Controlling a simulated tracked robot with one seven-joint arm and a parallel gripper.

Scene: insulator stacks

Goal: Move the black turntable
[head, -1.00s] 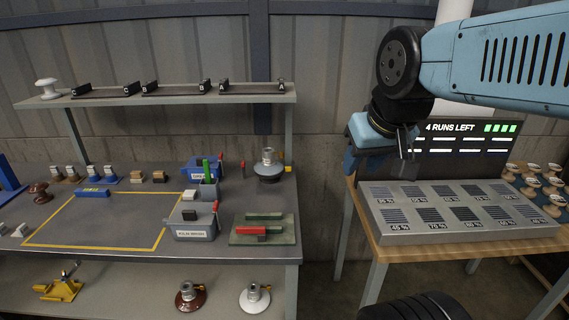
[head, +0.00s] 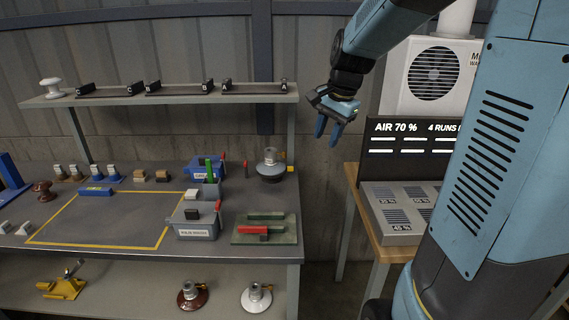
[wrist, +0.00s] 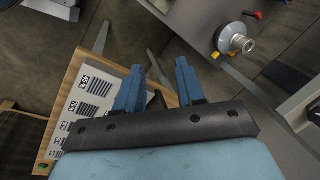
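My gripper (head: 328,138) is raised in the gap between the left workbench and the right table. Its two blue fingers stand apart with nothing between them, as the wrist view also shows (wrist: 160,66). A dark grey round disc-shaped piece with a metal cap (head: 270,166) stands upright at the right end of the workbench. It also shows in the wrist view (wrist: 235,38), ahead and to the right of the fingers.
The workbench has a clear yellow-outlined area (head: 105,218). Beside it are a grey bin (head: 195,222), a blue bin (head: 203,170) and a green tray (head: 265,236). A shelf (head: 160,97) runs above. A labelled panel (head: 400,230) and display (head: 400,135) occupy the right table.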

